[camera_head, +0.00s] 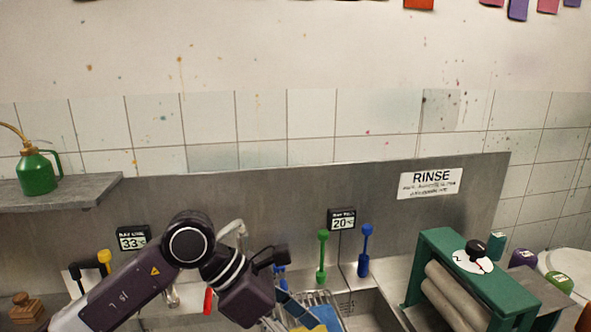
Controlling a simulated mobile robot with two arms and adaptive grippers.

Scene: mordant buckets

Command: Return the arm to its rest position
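My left arm comes in from the lower left and bends down over the sink area. My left gripper (284,308) is at the bottom edge, in front of the wire rack (322,298); its fingers are mostly hidden or cut off, so I cannot tell whether it is open or holds anything. A blue and yellow item (322,316) shows beside it at the rack, and I cannot tell whether they touch. My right gripper is not in view.
A green roller machine (452,262) stands at the right. Green (322,256) and blue (365,250) handles stand upright along the steel backsplash (290,195). A shelf (85,188) at the left bears a green can (36,175). The air above the arm is clear.

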